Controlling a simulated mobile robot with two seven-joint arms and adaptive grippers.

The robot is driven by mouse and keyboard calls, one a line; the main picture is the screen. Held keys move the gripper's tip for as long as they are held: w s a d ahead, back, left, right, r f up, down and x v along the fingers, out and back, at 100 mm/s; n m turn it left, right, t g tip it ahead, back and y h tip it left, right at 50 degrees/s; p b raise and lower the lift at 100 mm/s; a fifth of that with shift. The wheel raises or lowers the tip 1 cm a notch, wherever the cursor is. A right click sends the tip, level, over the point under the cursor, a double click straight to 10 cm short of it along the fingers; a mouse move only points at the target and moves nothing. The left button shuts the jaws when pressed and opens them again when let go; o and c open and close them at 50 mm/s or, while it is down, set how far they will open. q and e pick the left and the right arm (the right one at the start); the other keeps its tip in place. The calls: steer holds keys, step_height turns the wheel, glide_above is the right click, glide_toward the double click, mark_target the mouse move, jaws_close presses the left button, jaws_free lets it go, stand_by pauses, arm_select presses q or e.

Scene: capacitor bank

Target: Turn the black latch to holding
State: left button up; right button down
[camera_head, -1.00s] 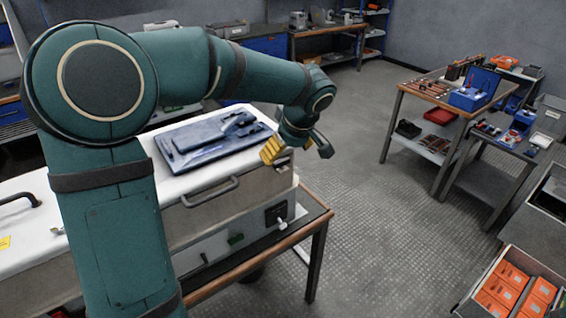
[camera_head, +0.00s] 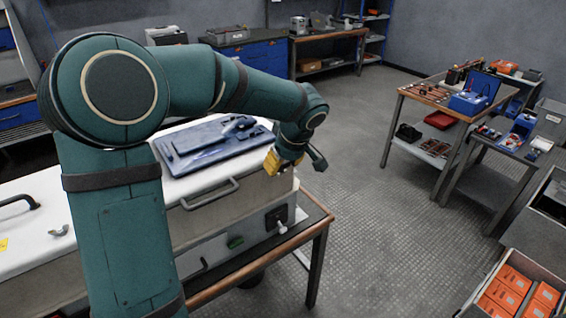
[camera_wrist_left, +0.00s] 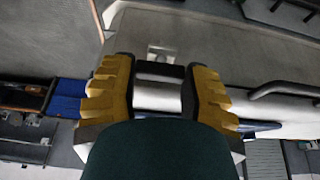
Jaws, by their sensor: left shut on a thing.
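My left gripper (camera_head: 277,162) is at the right end of the pale equipment case (camera_head: 240,201), by its upper corner. In the left wrist view its two yellow-padded fingers (camera_wrist_left: 160,84) stand on either side of a dark block with a pale band below it. This dark block, seemingly the black latch (camera_wrist_left: 160,70), is held between the fingers. The gripper covers most of the latch in the head view, and its turned position cannot be told. My right gripper is not in view.
A blue tray-like panel (camera_head: 205,150) lies on the case top. A handle (camera_head: 210,195) and a black switch plate (camera_head: 276,217) are on its front. Carts with tools (camera_head: 440,93) and a crate of orange boxes (camera_head: 515,290) stand to the right. The floor between is clear.

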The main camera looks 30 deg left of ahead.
arm_select(q)
steer(key=shift+f, duration=0.1)
steer(key=shift+s+m+t+b, duration=0.1)
steer(key=shift+m+t+b, duration=0.2)
steer(key=shift+m+b, duration=0.35)
steer(key=shift+m+h, duration=0.4)
steer(key=shift+m, duration=0.45)
steer(key=o, duration=1.2)
steer(key=shift+o, duration=0.2)
steer(key=v, duration=1.2)
steer(key=shift+s, duration=0.15)
